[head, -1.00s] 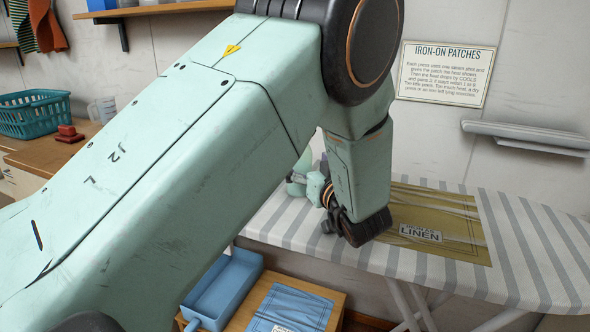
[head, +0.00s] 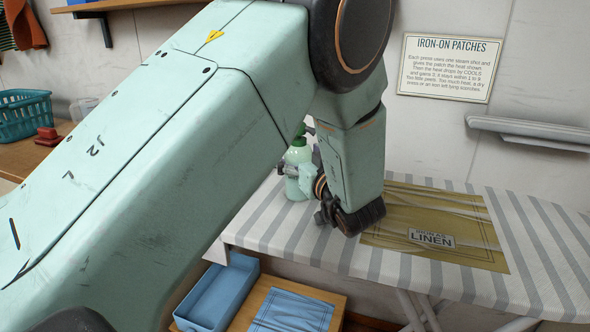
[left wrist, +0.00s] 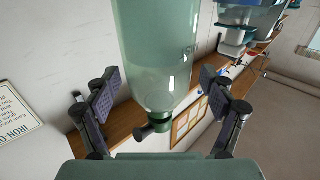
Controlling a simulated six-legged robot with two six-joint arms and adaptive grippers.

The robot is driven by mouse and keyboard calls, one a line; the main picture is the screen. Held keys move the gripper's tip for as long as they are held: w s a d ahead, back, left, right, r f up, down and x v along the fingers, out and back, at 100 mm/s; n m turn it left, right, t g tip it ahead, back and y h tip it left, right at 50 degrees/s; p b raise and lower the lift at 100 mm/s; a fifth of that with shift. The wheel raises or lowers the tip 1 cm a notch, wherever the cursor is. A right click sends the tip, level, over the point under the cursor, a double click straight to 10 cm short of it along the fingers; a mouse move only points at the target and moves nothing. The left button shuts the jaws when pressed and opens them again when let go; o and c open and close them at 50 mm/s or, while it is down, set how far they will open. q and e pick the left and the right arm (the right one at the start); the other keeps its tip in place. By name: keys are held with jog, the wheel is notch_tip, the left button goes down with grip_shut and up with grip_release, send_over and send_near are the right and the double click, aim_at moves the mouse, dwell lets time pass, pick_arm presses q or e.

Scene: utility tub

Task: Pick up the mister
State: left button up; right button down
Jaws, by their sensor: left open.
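The mister is a pale green bottle with a darker green top (head: 299,153). It stands on the striped ironing board near its back left end, partly hidden by my left arm and gripper. In the left wrist view the mister (left wrist: 160,50) is large, with its dark nozzle end low in the picture. My left gripper (head: 298,172) is beside the mister in the head view. In the left wrist view its two fingers (left wrist: 160,93) are open, one on each side of the bottle, with gaps showing. My right gripper is not in view.
The ironing board (head: 545,240) carries an olive linen cloth (head: 455,225) to the right of my wrist. A blue tray (head: 222,292) and a blue folded cloth (head: 290,312) lie on a low wooden stand. A teal basket (head: 22,117) and a red object (head: 46,136) are at left.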

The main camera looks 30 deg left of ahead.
pick_arm(q)
jog(key=shift+w+a, duration=0.15)
jog(key=shift+w, duration=0.1)
jog(key=shift+s+r, duration=0.15)
jog(key=shift+s, duration=0.1)
jog(key=shift+c, duration=1.4)
jog(key=shift+w, duration=0.15)
jog(key=c, duration=0.9)
jog(key=shift+c, duration=1.4)
